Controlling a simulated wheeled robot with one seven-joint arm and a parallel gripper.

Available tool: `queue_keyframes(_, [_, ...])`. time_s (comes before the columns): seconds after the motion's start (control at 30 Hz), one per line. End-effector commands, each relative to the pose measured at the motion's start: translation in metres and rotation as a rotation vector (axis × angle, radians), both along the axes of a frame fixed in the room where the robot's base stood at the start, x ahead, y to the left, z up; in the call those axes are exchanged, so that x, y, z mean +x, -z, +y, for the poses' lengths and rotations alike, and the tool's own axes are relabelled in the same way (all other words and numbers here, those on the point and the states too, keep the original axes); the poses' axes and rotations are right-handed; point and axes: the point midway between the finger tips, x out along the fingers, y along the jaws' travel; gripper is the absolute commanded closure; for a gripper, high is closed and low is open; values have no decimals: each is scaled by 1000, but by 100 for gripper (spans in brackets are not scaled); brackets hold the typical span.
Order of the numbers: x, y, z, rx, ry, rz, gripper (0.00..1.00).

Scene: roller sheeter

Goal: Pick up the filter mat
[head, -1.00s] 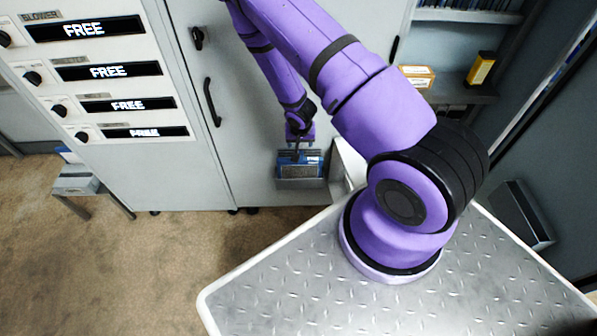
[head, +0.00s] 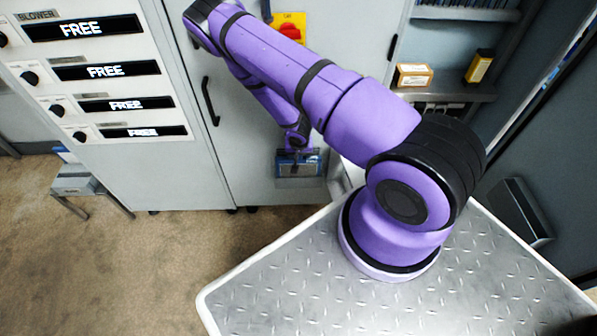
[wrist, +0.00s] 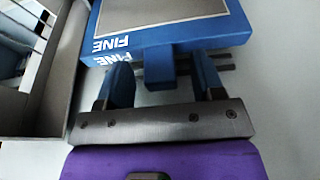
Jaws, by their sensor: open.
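The filter mat (wrist: 185,22) has a blue frame marked FINE around a grey panel, with a short blue tab (wrist: 160,68) on its near edge. In the head view the mat (head: 300,168) is small, low in front of the grey cabinet door. My gripper (wrist: 162,72) is open, with one blue-faced finger on each side of the tab and visible gaps beside it. In the head view my gripper (head: 298,150) is at the mat's upper edge, and my wrist partly hides it.
An open grey bin (wrist: 50,95) with thin rods inside lies left of my gripper in the wrist view. The cabinet door has a black handle (head: 210,100). A red knob on a yellow plate (head: 290,30) is higher up. Small boxes (head: 413,75) stand on a shelf at right.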

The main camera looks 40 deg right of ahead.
Motion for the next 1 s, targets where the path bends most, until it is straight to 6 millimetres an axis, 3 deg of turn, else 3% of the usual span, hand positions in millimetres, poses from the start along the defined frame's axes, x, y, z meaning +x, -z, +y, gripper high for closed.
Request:
queue_keyframes(0.37, [2,7,-1,0,-1,0,41])
queue_keyframes(0.6, [1,7,-1,0,0,0,96])
queue_keyframes(0.63, [1,7,-1,1,0,1,100])
queue_keyframes(1.0, [2,4,-1,0,0,0,100])
